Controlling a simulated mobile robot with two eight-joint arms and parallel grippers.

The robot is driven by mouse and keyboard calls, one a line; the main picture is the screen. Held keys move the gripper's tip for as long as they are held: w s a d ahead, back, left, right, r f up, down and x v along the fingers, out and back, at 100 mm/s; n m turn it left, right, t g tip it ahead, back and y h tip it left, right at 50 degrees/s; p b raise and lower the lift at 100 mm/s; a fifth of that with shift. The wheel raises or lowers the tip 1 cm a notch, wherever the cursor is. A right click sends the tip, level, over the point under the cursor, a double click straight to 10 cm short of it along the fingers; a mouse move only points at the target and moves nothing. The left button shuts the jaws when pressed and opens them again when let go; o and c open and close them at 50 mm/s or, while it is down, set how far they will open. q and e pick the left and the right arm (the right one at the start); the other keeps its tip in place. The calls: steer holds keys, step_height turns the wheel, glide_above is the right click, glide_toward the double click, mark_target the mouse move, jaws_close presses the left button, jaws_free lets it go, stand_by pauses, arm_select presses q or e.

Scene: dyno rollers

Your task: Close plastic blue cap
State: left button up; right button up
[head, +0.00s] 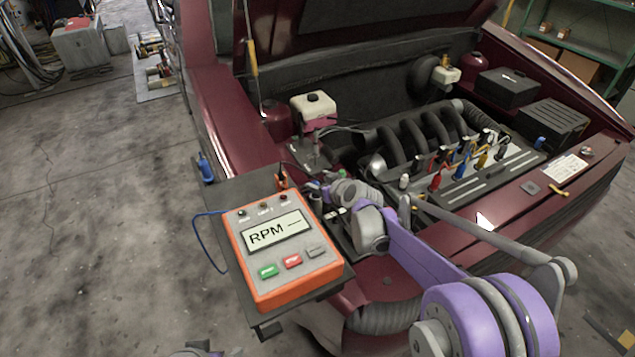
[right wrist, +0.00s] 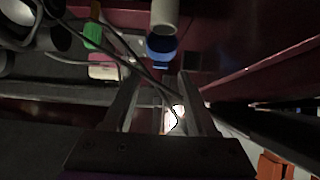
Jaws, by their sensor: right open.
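A blue cap (right wrist: 161,47) shows in the right wrist view, at the end of a pale grey tube-like part (right wrist: 165,14). My right gripper (right wrist: 158,88) is open. Its two fingers point at the cap, which appears just beyond the fingertips and roughly between them; nothing is seen held. In the head view, my right gripper (head: 322,196) is beside the orange RPM meter at the car's front corner. The cap cannot be made out there, and whether it is open or closed is unclear. My left gripper is not clearly in view.
The orange RPM meter (head: 283,248) sits on a dark tray at the left of my right gripper. The open engine bay holds black hoses (head: 425,140) and coloured plugs. Thin cables (right wrist: 125,55) cross near the fingers.

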arm_select(q)
steer(key=shift+r+p, duration=0.3)
steer(key=shift+r, duration=0.1)
arm_select(e)
steer(key=v, duration=0.8)
steer(key=shift+s+r, duration=0.1)
